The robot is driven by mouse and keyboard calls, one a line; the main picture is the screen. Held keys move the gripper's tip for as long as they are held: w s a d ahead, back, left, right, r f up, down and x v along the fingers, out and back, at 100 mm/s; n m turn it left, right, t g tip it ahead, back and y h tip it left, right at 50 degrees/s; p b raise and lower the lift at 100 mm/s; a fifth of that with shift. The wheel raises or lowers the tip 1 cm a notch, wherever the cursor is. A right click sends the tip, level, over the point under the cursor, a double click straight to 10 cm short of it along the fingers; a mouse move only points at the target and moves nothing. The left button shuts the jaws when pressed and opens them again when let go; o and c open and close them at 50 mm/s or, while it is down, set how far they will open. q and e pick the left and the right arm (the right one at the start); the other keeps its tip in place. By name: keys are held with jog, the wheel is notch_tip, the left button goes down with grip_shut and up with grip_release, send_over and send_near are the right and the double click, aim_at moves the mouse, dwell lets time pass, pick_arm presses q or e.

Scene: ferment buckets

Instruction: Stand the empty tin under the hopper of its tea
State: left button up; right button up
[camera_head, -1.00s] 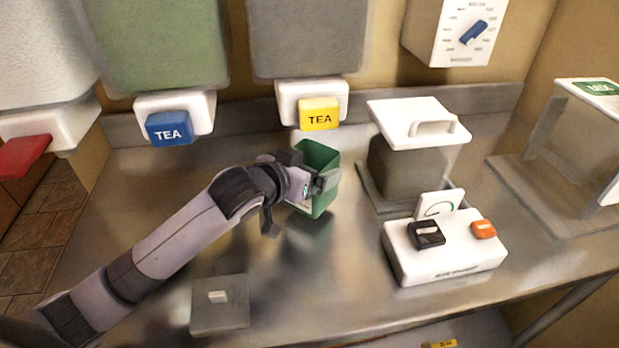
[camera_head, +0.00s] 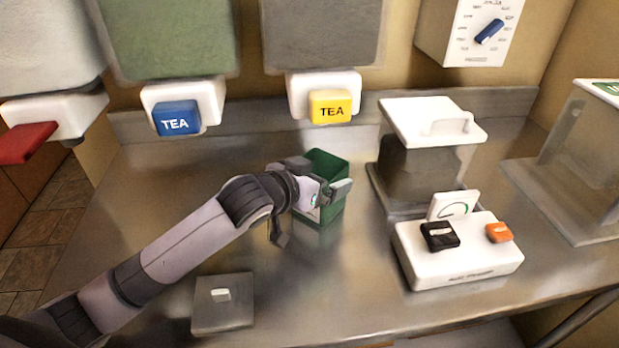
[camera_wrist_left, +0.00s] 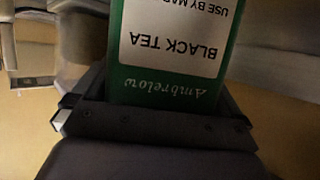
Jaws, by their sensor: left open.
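A green tin (camera_head: 327,213) stands upright on the steel counter, below and apparently a little in front of the grey hopper's spout with a yellow TEA tab (camera_head: 330,106). Its open top shows dark green inside. In the left wrist view the tin (camera_wrist_left: 122,70) bears a pale label reading BLACK TEA, upside down, with Ambrelow beside it. My left gripper (camera_head: 322,190) is open around the tin's upper part; its arm hides part of the tin's left side. Whether the fingers touch it cannot be told. My right gripper is not in view.
A blue TEA tab (camera_head: 177,118) is under the green hopper, a red tab (camera_head: 25,143) at far left. A white-lidded container (camera_head: 432,122) and a white device (camera_head: 460,262) with black and orange buttons stand right. A grey plate (camera_head: 222,315) lies in front. The front middle counter is clear.

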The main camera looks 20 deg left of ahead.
pick_arm(q)
jog(key=shift+s+a+r, duration=0.1)
jog(key=shift+s+r, duration=0.05)
jog(key=shift+s, duration=0.05)
jog(key=v, duration=1.1)
jog(key=shift+s+a, duration=0.15)
jog(key=shift+s, duration=0.1)
